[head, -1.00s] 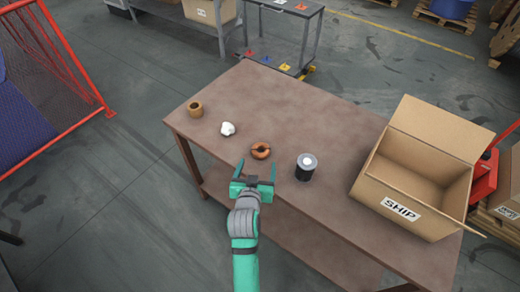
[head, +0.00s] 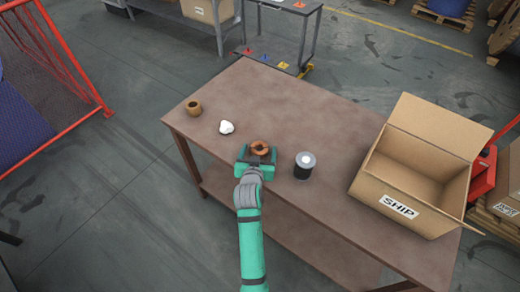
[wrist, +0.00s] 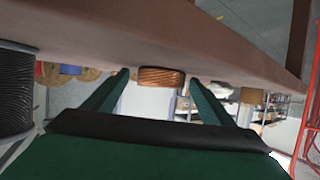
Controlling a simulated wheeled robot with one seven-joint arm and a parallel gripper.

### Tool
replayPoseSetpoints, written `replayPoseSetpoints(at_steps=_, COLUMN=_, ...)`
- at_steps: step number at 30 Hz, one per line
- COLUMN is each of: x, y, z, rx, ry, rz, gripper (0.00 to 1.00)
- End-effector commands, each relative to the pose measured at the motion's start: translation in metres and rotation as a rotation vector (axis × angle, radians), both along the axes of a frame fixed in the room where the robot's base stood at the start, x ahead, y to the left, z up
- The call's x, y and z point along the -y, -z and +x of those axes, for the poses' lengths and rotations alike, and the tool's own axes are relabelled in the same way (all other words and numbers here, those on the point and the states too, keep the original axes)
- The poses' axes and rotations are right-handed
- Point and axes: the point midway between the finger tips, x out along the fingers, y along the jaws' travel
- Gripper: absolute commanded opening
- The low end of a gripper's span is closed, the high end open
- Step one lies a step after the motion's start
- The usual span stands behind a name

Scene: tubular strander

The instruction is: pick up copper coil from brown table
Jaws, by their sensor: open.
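The copper coil (head: 261,153) is a small orange-brown ring lying flat near the front edge of the brown table (head: 300,110). My gripper (head: 259,158) is open at that edge, with its fingers around the coil's near side in the head view. In the wrist view, which shows the table inverted at the top, the copper coil (wrist: 162,77) sits between the tips of the two green fingers (wrist: 160,84). The head view partly hides the fingertips.
A dark spool with a light top (head: 304,168) stands just right of the coil. A white lump (head: 226,127) and a tan ring-shaped piece (head: 194,108) lie to the left. An open cardboard box marked SHIP (head: 400,207) stands on the table's right end. The table's back half is clear.

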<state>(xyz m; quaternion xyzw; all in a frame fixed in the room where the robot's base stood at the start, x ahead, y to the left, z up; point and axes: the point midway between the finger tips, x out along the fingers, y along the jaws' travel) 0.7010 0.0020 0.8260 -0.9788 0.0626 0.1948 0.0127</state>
Motion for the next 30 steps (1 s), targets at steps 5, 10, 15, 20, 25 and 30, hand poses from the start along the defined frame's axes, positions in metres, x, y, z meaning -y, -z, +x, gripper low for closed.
replayPoseSetpoints(at_steps=5, x=0.0, y=0.0, z=0.0, rx=0.0, ry=0.0, rz=0.0, gripper=0.53)
replayPoseSetpoints(at_steps=10, x=0.002, y=-0.001, z=0.0, rx=0.002, ry=0.002, rz=0.0, gripper=0.26)
replayPoseSetpoints(at_steps=15, x=0.003, y=-0.001, z=0.0, rx=0.002, ry=0.004, rz=-0.001, gripper=0.26)
replayPoseSetpoints(at_steps=20, x=0.002, y=-0.005, z=0.0, rx=0.003, ry=0.002, rz=0.0, gripper=0.26)
replayPoseSetpoints(at_steps=25, x=0.002, y=-0.021, z=0.0, rx=0.005, ry=0.002, rz=-0.001, gripper=0.26)
replayPoseSetpoints(at_steps=30, x=0.003, y=-0.048, z=-0.014, rx=0.004, ry=0.002, rz=0.002, gripper=0.26)
